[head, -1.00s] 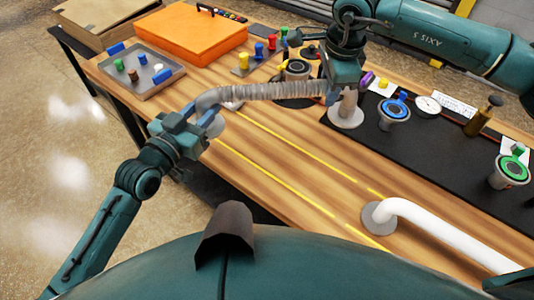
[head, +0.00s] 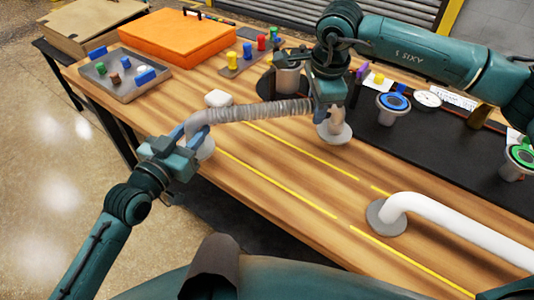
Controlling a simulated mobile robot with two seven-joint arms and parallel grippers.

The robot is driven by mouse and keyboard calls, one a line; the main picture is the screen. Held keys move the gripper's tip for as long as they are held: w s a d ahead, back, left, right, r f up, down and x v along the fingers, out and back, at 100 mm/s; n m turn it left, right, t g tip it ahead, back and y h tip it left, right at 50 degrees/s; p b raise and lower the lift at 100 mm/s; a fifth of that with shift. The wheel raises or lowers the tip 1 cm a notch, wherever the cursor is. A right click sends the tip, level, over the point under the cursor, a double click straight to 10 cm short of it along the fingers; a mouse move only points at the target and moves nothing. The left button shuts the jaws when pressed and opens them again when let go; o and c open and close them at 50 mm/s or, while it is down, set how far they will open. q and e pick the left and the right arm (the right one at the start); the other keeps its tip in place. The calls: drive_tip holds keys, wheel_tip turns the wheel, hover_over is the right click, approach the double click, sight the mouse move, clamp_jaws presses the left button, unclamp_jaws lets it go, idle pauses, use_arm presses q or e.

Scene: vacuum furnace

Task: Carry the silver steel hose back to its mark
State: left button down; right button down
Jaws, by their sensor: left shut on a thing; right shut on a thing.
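The silver steel hose (head: 262,110) is a ribbed grey hose with a bent pipe end and a round flange at each end. My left gripper (head: 190,135) is shut on its left end, near the table's front edge. My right gripper (head: 328,100) is shut on its right end. The right flange (head: 333,134) shows below that gripper and the left flange (head: 204,149) is partly hidden behind my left gripper. I cannot tell whether the flanges touch the table. Yellow lines (head: 275,182) run along the wooden table (head: 290,165) in front of the hose.
A white pipe (head: 450,230) with a grey flange lies at the right front. A black mat (head: 390,140) holds flanged fittings, a gauge (head: 427,99) and small parts. A metal tray (head: 125,85) and an orange case (head: 175,40) stand at the back left. Wood between the yellow lines is clear.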

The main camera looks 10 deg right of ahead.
use_arm(q)
drive_tip(key=shift+d, duration=0.1)
use_arm(e)
drive_tip(key=shift+a+f, duration=0.1)
drive_tip(key=shift+a, duration=0.05)
